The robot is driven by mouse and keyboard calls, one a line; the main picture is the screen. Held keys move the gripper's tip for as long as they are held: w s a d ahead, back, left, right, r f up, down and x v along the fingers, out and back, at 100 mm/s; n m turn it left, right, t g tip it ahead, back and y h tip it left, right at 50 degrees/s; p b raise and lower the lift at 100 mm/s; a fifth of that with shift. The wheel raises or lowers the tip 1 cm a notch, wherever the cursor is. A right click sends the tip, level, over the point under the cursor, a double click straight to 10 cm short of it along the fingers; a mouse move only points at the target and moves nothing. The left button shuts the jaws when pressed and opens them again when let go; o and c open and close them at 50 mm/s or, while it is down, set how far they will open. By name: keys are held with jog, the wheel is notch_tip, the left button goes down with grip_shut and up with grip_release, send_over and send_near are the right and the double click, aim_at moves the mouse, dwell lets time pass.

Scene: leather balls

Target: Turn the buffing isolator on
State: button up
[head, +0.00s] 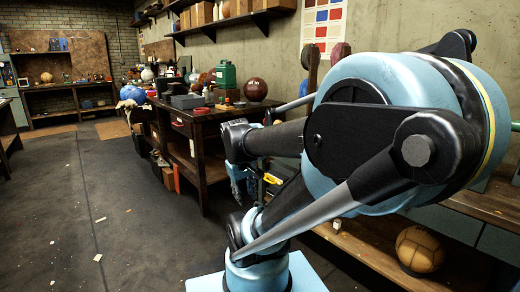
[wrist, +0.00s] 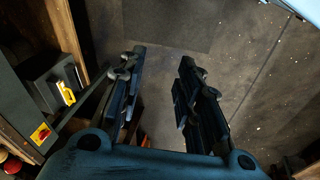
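In the wrist view a grey box with a yellow and white switch piece (wrist: 64,92) is at the left. Below it, a yellow plate with a red knob (wrist: 41,133) sits on a grey panel. I cannot tell which of these is the buffing isolator, and no label is readable. My gripper (wrist: 161,58) points down past them, its two dark fingers apart with only floor between them. The switches lie left of the left finger, apart from it. In the head view my arm hides much of the area around my gripper (head: 242,183).
A tan ball (head: 419,248) rests on a low shelf at the right. The floor (head: 95,215) at the left is mostly clear.

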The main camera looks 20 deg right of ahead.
jog(key=w+d+r+n+h, duration=0.2)
jog(key=w+d+n+h, duration=0.15)
jog(key=w, duration=0.75)
jog(key=w+d+r+n+t+h, duration=0.1)
jog(key=w+d+r+n+h, duration=0.2)
jog(key=w, duration=0.7)
jog(key=w+d+r+n+h, duration=0.1)
jog(key=w+d+r+n, duration=0.3)
jog(key=w, duration=0.7)
jog(key=w+d+f+n+t+h, duration=0.1)
jog(key=w+f+n+h, duration=0.35)
jog(key=w+f, duration=0.55)
jog(key=w+d+f+n+t+h, duration=0.1)
jog(key=w+f+n+t+h, duration=0.3)
jog(key=w, duration=1)
jog(key=w+d+f+g, duration=0.1)
jog(key=w+d, duration=0.2)
jog(key=d, duration=0.5)
jog(key=w+d+f+g, duration=0.1)
jog(key=w+d, duration=0.2)
jog(key=d, duration=0.4)
jog(key=shift+d+n+y, duration=0.3)
jog(key=shift+d+y, duration=0.1)
jog(key=shift+c, duration=0.6)
grip_shut()
